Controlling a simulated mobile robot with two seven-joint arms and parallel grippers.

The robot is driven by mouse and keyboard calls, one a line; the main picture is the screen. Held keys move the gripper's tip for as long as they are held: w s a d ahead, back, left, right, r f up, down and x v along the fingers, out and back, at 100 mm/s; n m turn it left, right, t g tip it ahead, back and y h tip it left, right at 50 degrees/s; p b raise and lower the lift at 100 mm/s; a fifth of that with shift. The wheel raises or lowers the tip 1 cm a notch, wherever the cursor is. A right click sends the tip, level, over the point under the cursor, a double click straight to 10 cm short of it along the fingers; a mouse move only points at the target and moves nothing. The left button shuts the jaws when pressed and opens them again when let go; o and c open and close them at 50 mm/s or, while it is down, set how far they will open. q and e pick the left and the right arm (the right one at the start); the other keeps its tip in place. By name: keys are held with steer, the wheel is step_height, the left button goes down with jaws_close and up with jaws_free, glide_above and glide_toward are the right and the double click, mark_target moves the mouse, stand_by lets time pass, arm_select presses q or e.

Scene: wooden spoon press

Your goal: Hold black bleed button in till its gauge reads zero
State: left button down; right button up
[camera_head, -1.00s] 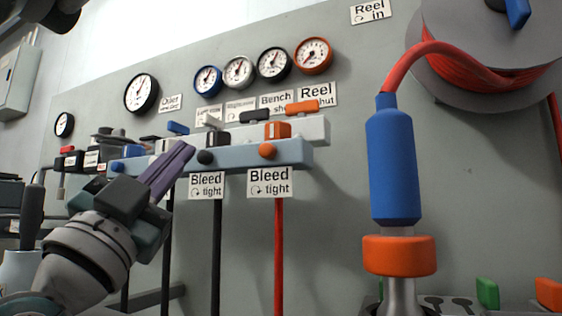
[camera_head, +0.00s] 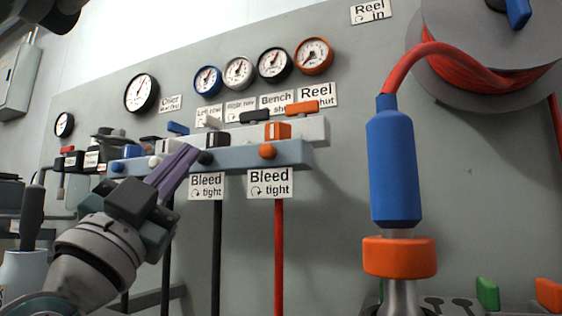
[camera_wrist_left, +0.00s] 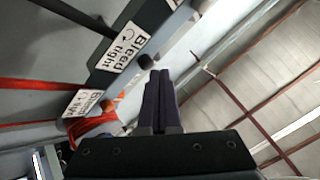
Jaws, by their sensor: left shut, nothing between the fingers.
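The black bleed button (camera_head: 205,157) sticks out of the front of the light blue manifold (camera_head: 228,159), above a "Bleed tight" label (camera_head: 206,186). My left gripper (camera_head: 191,151) is shut and empty, its purple fingers pointing up and right with the tips just left of the button. In the left wrist view the button (camera_wrist_left: 145,61) lies just beyond the fingertips (camera_wrist_left: 160,72); I cannot tell whether they touch. The black-rimmed gauge (camera_head: 274,63) above the "Bench shut" label has its needle pointing up and right. My right gripper is not in view.
An orange button (camera_head: 267,151) sits right of the black one, and a white button (camera_head: 154,161) left of it. Coloured valve handles stand above the manifold. A blue connector (camera_head: 394,170) with a red hose stands at right. Wall between them is clear.

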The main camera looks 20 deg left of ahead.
arm_select(q)
steer(key=shift+w, duration=0.5)
stand_by(0.5)
steer(key=shift+s, duration=0.1)
stand_by(2.1)
steer(key=shift+s+p, duration=0.55)
steer(key=shift+s, duration=0.3)
steer(key=s+p, duration=0.2)
steer(key=s, duration=0.3)
steer(key=shift+a, duration=0.2)
